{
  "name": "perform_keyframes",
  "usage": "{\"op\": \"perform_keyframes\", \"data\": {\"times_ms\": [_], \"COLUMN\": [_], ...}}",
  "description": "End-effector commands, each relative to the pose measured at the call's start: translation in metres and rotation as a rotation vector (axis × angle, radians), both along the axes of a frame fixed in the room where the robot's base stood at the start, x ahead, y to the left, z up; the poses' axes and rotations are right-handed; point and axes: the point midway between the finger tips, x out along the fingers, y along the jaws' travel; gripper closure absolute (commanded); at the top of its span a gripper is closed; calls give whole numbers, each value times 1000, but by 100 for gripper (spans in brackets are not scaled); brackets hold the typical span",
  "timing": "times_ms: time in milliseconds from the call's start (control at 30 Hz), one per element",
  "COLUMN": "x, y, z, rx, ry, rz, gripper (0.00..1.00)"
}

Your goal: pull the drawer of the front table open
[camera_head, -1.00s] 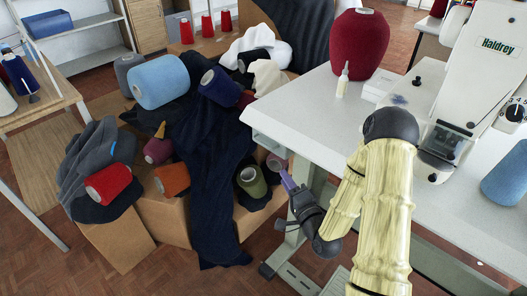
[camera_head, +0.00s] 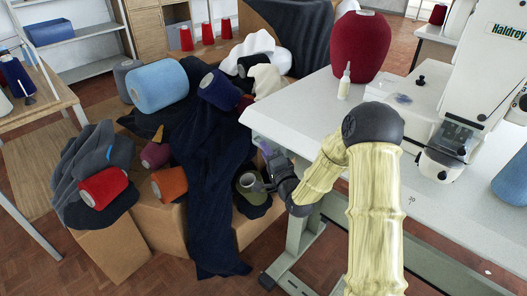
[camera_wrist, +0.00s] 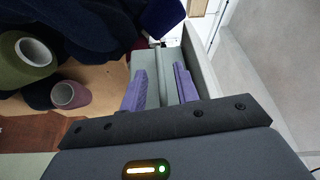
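The front table (camera_head: 310,110) is a white sewing table in the head view, right of a heap of cloth and yarn cones. My gripper (camera_head: 268,152) is at its left end, just below the tabletop edge. In the wrist view my gripper (camera_wrist: 159,70) has its two purple fingers apart, with a grey-green box-like part (camera_wrist: 172,60), seemingly the drawer, beyond and between them. Whether the fingers touch this part I cannot tell. In the head view the drawer is hidden under the tabletop and behind my gripper.
An olive cone (camera_head: 250,185) and dark cloth (camera_head: 210,190) on a cardboard box (camera_head: 158,222) are close left of my gripper. A dark red cone (camera_head: 360,45), a small bottle (camera_head: 345,80) and the sewing machine (camera_head: 480,80) stand on the table.

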Motion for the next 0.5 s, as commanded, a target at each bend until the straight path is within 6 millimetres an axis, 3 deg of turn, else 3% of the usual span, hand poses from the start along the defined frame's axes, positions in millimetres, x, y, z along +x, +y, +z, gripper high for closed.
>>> {"op": "perform_keyframes", "data": {"times_ms": [200, 467, 500], "x": [18, 19, 19], "y": [8, 8, 8], "z": [1, 1, 1], "rx": [1, 1, 1], "ry": [1, 1, 1], "rz": [1, 0, 0], "gripper": [69, 69, 73]}}
